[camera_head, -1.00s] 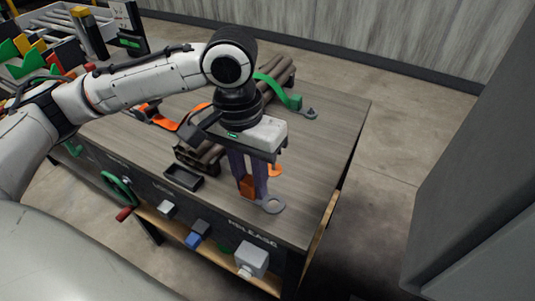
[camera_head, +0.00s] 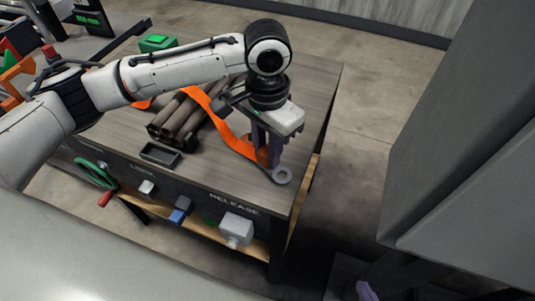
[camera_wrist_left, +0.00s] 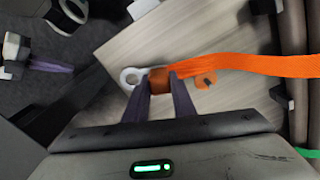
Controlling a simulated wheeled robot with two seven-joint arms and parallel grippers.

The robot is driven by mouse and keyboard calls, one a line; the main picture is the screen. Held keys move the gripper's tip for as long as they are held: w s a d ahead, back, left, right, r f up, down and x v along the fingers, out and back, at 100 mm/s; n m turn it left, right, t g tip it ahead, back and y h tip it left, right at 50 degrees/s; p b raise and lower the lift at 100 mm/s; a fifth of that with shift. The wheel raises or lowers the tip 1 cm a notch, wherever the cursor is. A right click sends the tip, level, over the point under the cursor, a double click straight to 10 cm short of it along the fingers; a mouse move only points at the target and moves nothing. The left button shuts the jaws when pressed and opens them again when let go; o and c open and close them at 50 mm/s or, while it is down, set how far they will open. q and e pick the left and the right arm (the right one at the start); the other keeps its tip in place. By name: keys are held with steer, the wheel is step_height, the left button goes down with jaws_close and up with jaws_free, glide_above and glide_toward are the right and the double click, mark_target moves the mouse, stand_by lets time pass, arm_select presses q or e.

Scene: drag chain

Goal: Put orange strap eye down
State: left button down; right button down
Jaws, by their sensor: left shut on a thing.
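My left gripper (camera_head: 268,157) points down over the table's near right corner, shut on the orange end block of the orange strap. The orange block (camera_wrist_left: 160,80) sits between its purple fingers in the left wrist view. The strap's grey eye (camera_head: 281,176) sticks out beyond the fingers and also shows in the wrist view (camera_wrist_left: 131,77). It looks close to the tabletop; I cannot tell whether it touches. The orange strap (camera_head: 229,131) runs back beside brown pipes (camera_head: 188,115).
The wooden table (camera_head: 218,172) has an orange tab with a hole (camera_wrist_left: 206,80) near the strap. A small black tray (camera_head: 160,153), a green handwheel (camera_head: 95,173) and a grey box by the RELEASE label (camera_head: 236,229) are at its front. A tall grey panel (camera_head: 460,150) stands right.

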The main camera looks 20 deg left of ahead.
mark_target(267, 149)
arm_select(q)
steer(key=shift+f, duration=0.85)
steer(key=c, duration=1.5)
jaws_free()
steer(key=shift+f, duration=0.1)
step_height(267, 149, up, 12)
steer(key=shift+r+p, duration=0.15)
steer(key=shift+p, duration=0.55)
